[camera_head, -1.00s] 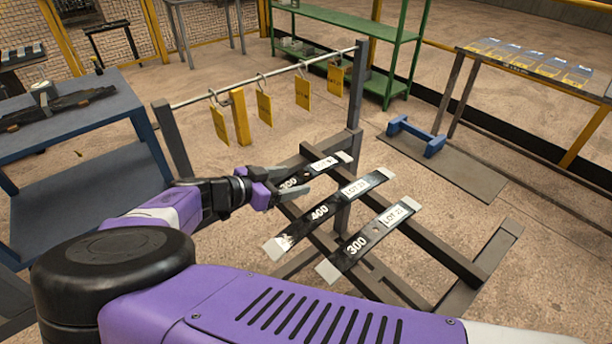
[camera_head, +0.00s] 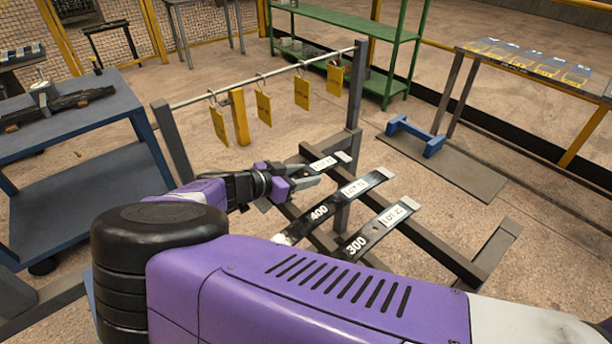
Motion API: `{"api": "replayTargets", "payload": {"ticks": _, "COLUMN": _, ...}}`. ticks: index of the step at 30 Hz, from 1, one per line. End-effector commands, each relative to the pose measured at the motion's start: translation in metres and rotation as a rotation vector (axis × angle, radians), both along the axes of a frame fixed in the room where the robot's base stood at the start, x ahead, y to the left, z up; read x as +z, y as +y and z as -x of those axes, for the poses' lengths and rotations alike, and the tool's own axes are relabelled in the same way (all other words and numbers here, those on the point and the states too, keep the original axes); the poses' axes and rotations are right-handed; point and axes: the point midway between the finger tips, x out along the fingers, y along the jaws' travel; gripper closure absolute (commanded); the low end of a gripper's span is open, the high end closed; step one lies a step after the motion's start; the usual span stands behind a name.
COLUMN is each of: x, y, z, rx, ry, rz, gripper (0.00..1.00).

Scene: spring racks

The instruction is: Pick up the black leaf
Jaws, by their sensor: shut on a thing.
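Three black leaves with pale ends lie across a dark rack (camera_head: 430,236). The far leaf (camera_head: 306,153) has a white label (camera_head: 325,162) and a pale right end. My gripper (camera_head: 311,174) is at this far leaf, its fingers shut on it and hiding its left part. The middle leaf (camera_head: 336,198) reads 400 and the near leaf (camera_head: 375,231) reads 300; both bear "LOT" labels. My arm covers the near leaf's left end. Whether the far leaf is lifted off the rack cannot be told.
A rail (camera_head: 270,73) with yellow tags stands behind the rack. A blue table (camera_head: 95,122) at left carries a dark part. A blue stand (camera_head: 416,135) sits on a mat to the right. Green shelving (camera_head: 350,20) is at the back.

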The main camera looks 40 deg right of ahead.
Motion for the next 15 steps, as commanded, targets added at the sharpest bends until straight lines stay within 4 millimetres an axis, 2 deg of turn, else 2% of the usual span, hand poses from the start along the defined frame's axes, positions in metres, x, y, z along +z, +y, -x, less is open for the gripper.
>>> {"api": "replayTargets", "payload": {"ticks": 15, "x": 0.0064, "y": -0.0005, "z": -0.0005, "rx": 0.0, "ry": -0.001, "rz": 0.004, "gripper": 1.0}}
